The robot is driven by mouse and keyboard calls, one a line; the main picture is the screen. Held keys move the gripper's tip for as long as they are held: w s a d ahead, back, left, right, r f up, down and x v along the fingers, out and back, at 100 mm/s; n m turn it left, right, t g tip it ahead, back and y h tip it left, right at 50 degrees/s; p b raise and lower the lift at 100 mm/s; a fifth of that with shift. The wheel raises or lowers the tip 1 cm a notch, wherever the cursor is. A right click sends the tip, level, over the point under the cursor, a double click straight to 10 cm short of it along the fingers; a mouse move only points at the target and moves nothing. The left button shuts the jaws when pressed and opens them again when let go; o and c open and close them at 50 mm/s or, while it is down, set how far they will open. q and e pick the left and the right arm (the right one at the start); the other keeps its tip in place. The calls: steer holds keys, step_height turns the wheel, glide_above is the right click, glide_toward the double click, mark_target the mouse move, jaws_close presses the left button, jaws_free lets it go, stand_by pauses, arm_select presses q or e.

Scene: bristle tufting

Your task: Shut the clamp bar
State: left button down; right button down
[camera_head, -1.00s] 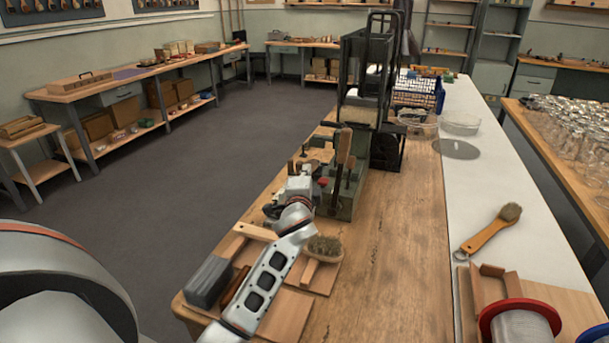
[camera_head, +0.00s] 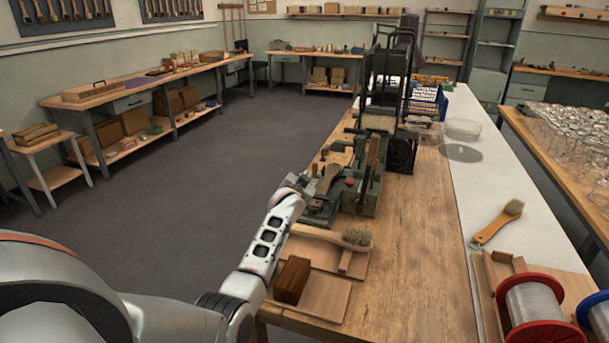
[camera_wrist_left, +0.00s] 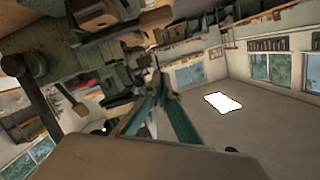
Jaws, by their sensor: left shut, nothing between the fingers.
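The green tufting machine (camera_head: 361,198) stands on the wooden bench, with an upright wooden-handled lever (camera_head: 372,152) and a small red knob (camera_head: 350,182). A brown brush-shaped wooden piece (camera_head: 328,180) sits at its near left side. I cannot single out the clamp bar in the head view. My left gripper (camera_head: 297,184) is shut and empty, at the left side of the machine; its tips are small there and I cannot tell whether they touch it. In the left wrist view, machine parts (camera_wrist_left: 105,15) fill the upper left, close to the fingers.
Near the arm lie a brush (camera_head: 357,238), a brown block (camera_head: 292,280) and wooden boards (camera_head: 325,297). Another brush (camera_head: 498,224) and wire spools (camera_head: 533,305) are at right. A tall dark frame (camera_head: 385,90) rises behind the machine. The bench middle (camera_head: 405,250) is clear.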

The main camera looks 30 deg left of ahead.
arm_select(q)
steer(key=shift+s+a+f+b, duration=0.1)
steer(key=shift+a+f, duration=0.35)
steer(key=shift+f, duration=0.3)
steer(key=shift+s+a+f+b, duration=0.15)
steer(key=shift+a+f, duration=0.3)
steer(key=shift+f, duration=0.3)
steer(key=shift+w+a+f+b, duration=0.1)
steer(key=shift+a+f, duration=0.35)
steer(key=shift+f, duration=0.3)
arm_select(e)
steer(key=shift+a+f, duration=0.25)
steer(key=shift+a, duration=0.1)
arm_select(q)
steer(key=shift+s, duration=0.1)
